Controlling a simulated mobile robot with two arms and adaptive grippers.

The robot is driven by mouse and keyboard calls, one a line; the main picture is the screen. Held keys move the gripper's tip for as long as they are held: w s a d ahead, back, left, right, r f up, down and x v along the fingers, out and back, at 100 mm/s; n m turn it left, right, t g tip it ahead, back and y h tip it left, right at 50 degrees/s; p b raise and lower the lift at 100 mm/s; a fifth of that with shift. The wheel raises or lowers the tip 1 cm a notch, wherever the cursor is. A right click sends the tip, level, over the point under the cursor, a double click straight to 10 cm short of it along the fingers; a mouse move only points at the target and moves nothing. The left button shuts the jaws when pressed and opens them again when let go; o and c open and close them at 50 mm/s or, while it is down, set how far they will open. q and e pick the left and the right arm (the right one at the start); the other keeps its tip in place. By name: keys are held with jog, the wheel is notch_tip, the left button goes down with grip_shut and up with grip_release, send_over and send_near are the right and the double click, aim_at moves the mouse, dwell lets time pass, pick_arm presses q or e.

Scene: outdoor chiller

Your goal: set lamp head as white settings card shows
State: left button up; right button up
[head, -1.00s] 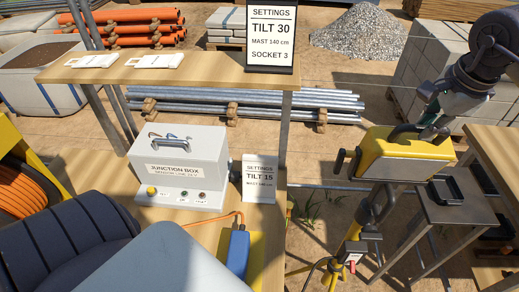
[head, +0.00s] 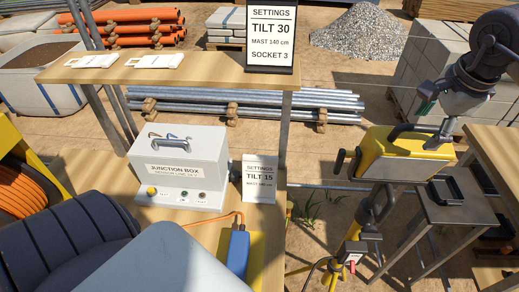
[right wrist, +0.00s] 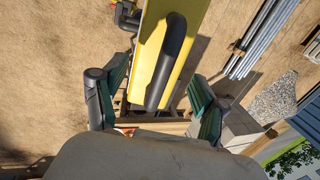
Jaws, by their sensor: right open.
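The yellow lamp head (head: 405,155), with a black top handle, sits on the yellow mast stand (head: 356,250) at the right. A white settings card (head: 259,180) beside the junction box reads TILT 15, MAST 140 cm. A black-framed card (head: 271,40) on the shelf reads TILT 30, MAST 140 cm, SOCKET 3. My right gripper (head: 436,138) is at the right end of the lamp head. In the right wrist view its open fingers stand apart on either side of the black handle (right wrist: 166,68); contact cannot be told. My left gripper is out of view.
The grey junction box (head: 178,165) stands on the wooden bench. A blue plug (head: 238,252) with an orange cable lies near its front edge. A small side table (head: 455,208) stands under and right of the lamp head. Pipes and gravel lie behind.

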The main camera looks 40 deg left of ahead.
jog(key=p+v, duration=0.2)
jog(key=v, duration=0.4)
jog(key=shift+r, duration=0.4)
jog(key=shift+s, duration=0.1)
jog(key=v, duration=1.2)
